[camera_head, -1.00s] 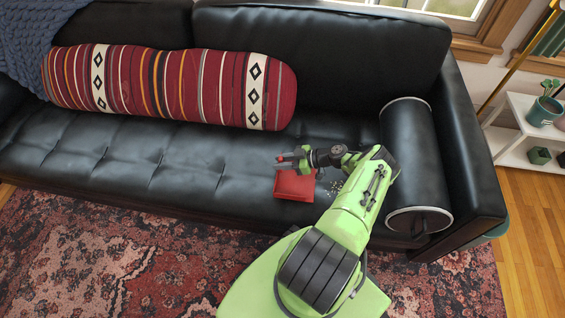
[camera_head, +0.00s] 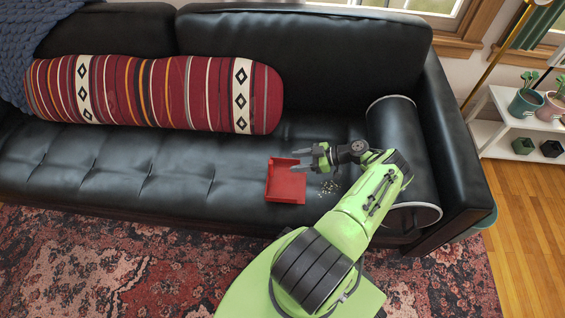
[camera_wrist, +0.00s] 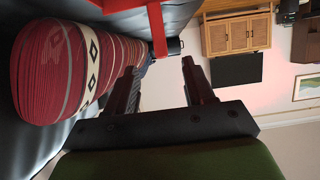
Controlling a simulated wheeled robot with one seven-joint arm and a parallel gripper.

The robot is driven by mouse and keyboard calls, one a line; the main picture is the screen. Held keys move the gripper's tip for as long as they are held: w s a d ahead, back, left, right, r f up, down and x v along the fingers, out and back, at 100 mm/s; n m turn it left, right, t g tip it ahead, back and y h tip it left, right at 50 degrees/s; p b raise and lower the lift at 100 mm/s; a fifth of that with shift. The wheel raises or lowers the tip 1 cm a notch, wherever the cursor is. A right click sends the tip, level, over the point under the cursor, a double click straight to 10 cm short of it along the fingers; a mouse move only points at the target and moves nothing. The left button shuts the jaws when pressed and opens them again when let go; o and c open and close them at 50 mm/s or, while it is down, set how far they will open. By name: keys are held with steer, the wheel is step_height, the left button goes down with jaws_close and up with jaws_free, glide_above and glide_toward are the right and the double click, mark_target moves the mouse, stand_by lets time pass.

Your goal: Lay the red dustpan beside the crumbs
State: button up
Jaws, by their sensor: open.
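The red dustpan (camera_head: 286,184) lies on the black sofa seat, left of the small scatter of crumbs (camera_head: 328,187). A narrow gap of seat shows between them. My gripper (camera_head: 307,161) is open and empty. In the head view it overlaps the dustpan's far right part, pointing left. In the wrist view the two fingers of my gripper (camera_wrist: 160,85) are spread with nothing between them. Part of the red dustpan (camera_wrist: 152,20) shows at the top of that view, beyond the fingertips.
A striped red bolster (camera_head: 160,95) lies along the sofa back. The sofa seat (camera_head: 130,165) left of the dustpan is clear. A white shelf (camera_head: 520,130) with pots is at the right.

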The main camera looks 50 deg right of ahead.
steer(key=w+a+r+g, duration=0.3)
steer(key=w+r, duration=0.1)
steer(key=r, duration=0.4)
steer(key=w+a+r+g, duration=0.4)
steer(key=r, duration=0.4)
steer(key=a+r+m+g+h, duration=0.15)
steer(key=a+r+h, duration=0.25)
steer(key=a+r, duration=0.7)
steer(key=s+a+r+m+h, duration=0.25)
steer(key=s+a+r, duration=0.35)
steer(key=a+r, duration=0.3)
steer(key=s+a+r+m+t+h, duration=0.1)
steer(key=s+a, duration=0.1)
steer(key=s, duration=0.5)
steer(key=s+a+r+m+t, duration=0.2)
steer(key=s+a, duration=0.1)
steer(key=s, duration=0.4)
steer(key=shift+s+m+h, duration=0.3)
steer(key=shift+h, duration=0.05)
steer(key=shift+r+t, duration=0.1)
steer(key=shift+t, duration=0.15)
